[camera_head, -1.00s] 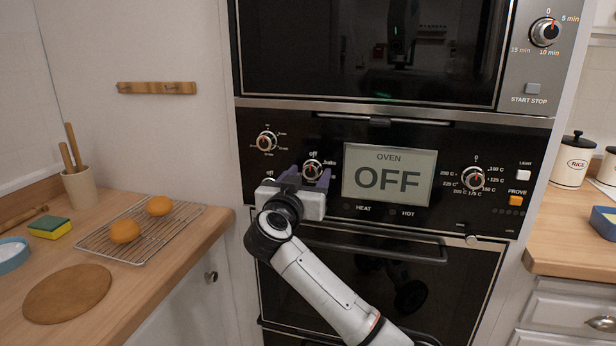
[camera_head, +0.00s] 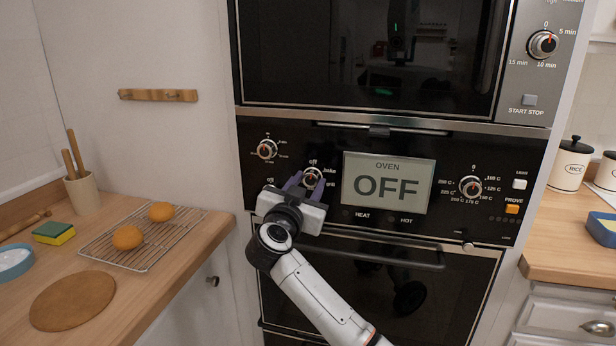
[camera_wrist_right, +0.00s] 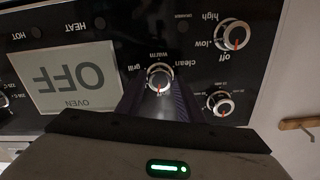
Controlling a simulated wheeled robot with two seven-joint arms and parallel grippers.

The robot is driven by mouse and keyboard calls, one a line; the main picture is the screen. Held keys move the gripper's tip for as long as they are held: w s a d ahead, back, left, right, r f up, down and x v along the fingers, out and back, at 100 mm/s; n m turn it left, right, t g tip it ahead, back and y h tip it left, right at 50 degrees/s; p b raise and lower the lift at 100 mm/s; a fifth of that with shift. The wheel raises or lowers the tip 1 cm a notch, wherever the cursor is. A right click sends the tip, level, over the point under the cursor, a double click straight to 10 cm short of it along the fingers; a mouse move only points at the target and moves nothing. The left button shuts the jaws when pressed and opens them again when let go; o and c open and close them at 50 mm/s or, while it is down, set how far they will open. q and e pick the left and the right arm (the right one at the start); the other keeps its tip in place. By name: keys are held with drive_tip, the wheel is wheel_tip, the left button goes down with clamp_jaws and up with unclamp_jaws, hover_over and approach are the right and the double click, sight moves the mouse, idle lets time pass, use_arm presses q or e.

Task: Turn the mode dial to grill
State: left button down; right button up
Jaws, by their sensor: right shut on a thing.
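The mode dial (camera_head: 312,177) is a small round silver knob with a red pointer mark, on the black oven panel left of the display. "Off" is printed above it. The right wrist view shows the panel upside down, with the dial (camera_wrist_right: 160,77) near "warm", "grill" and "clean". Its red mark there points down, which is toward the top of the panel. My right gripper (camera_head: 308,182) has its purple fingers on either side of the dial and is shut on it. The fingers (camera_wrist_right: 158,90) hide the dial's sides and some lettering. My left gripper is out of view.
The oven display (camera_head: 388,182) reads OFF. Other dials sit nearby: an upper left one (camera_head: 267,149) and a temperature dial (camera_head: 470,187). The oven handle (camera_head: 375,254) sticks out below. A wooden counter (camera_head: 190,286) stands at the left.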

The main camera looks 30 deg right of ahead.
drive_tip(key=shift+a+r+m+p, duration=0.1)
drive_tip(key=shift+m+p, duration=0.65)
drive_tip(key=shift+m, duration=0.15)
drive_tip(key=shift+m+p, duration=0.4)
drive_tip(key=shift+m, duration=0.6)
drive_tip(key=m, duration=0.2)
drive_tip(key=shift+f+m, duration=0.2)
drive_tip(key=shift+m, duration=0.1)
drive_tip(key=m, duration=0.3)
drive_tip(key=shift+m, duration=0.3)
drive_tip(key=m, duration=0.5)
drive_tip(key=shift+m, duration=0.3)
drive_tip(key=m+b, duration=0.1)
drive_tip(key=m, duration=0.4)
drive_tip(key=shift+m, duration=0.3)
drive_tip(key=shift+b, duration=0.3)
